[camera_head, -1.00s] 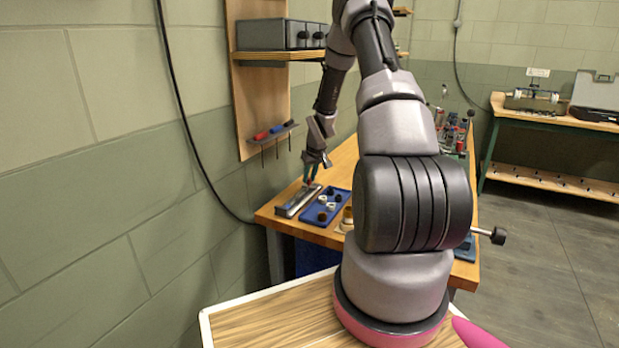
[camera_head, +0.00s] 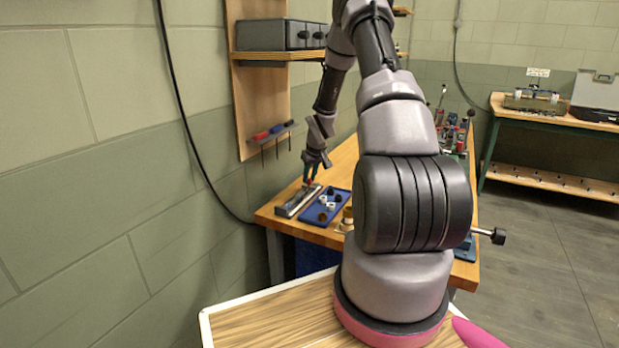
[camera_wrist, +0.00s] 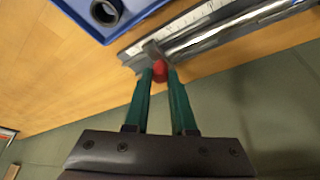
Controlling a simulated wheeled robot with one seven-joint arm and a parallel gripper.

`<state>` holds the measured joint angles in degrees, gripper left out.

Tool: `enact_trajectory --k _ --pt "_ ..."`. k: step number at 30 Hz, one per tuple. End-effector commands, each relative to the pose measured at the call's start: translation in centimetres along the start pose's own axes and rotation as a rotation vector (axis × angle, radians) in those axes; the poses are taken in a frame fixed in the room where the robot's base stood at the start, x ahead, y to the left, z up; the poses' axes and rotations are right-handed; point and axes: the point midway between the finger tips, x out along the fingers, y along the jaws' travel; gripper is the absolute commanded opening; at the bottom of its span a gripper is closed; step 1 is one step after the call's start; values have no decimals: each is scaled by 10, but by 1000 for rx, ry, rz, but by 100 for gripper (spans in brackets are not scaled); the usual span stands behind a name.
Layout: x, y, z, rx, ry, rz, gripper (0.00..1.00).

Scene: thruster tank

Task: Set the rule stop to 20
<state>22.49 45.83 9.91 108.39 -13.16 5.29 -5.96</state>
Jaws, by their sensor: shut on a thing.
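The rule (camera_wrist: 205,16) is a metal scale with a bright rod along it, near the bench edge in the wrist view. In the head view the rule unit (camera_head: 297,202) lies at the bench's left end. The stop (camera_wrist: 152,50) is a grey block on the rod with a red knob (camera_wrist: 160,70). My gripper (camera_wrist: 160,76) has green fingers shut on the red knob; it also shows above the rule in the head view (camera_head: 310,182). The scale's numbers are too small to read, so the stop's setting cannot be told.
A blue tray (camera_head: 312,217) with several black and white rings stands right beside the rule. A tool strip with red and blue handles (camera_head: 270,132) hangs on the board behind. A grey box (camera_head: 272,35) sits on the shelf above.

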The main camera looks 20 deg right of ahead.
Motion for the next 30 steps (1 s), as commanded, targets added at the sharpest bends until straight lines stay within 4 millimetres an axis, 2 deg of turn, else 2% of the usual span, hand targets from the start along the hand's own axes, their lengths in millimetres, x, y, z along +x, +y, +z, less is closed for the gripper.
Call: enact_trajectory --k 8,15,23,24,25,26,30 --pt "0 2 0 1 -1 0 0" --pt "7 24 -16 3 0 1 0" --pt "7 24 -17 1 -1 1 0" --pt "7 24 -17 1 -1 1 39" --pt "7 24 -17 1 -1 1 51" --pt "7 24 -17 1 -1 0 54" --pt "7 24 -17 0 -1 0 54"
